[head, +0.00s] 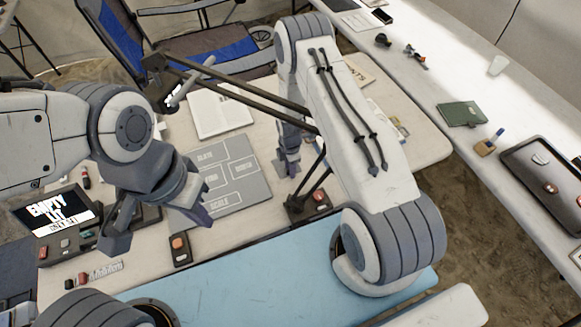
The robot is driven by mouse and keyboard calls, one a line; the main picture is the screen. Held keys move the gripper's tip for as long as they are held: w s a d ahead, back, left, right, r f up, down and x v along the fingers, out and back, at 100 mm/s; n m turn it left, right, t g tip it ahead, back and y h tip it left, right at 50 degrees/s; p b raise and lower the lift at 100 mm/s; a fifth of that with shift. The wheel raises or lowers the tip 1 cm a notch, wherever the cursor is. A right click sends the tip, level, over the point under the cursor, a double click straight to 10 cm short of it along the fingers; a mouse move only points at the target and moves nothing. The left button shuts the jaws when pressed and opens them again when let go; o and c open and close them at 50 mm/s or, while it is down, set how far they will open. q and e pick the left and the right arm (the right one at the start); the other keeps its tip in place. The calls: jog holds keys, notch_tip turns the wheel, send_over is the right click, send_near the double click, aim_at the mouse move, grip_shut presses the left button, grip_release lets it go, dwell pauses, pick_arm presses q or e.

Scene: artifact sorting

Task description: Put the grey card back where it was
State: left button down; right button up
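A flat grey board (240,190) with outlined, labelled places lies on the near table. I can read "SLATE", "BRUSH" and "SCALE"; another label is partly hidden by my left gripper. I cannot pick out a separate grey card. My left gripper (157,225) hangs over the board's left side, fingers apart, with nothing seen between them. My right gripper (288,165) points down at the board's right edge, partly behind my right arm. Whether its fingers are open or shut is unclear.
A dark box with a lit sign (55,212) reading "EMPTY" stands at left. Dark pads with an orange button (180,250) and a red button (319,197) sit near the board. White sheets (220,112) lie behind it. A side table (450,80) holds a green book (462,114).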

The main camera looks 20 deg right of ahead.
jog(key=shift+r, duration=0.1)
jog(key=shift+r, duration=0.15)
jog(key=shift+w+r, duration=0.1)
jog(key=shift+r, duration=0.3)
notch_tip(320, 180, up, 11)
jog(key=b, duration=0.2)
jog(key=shift+b, duration=0.35)
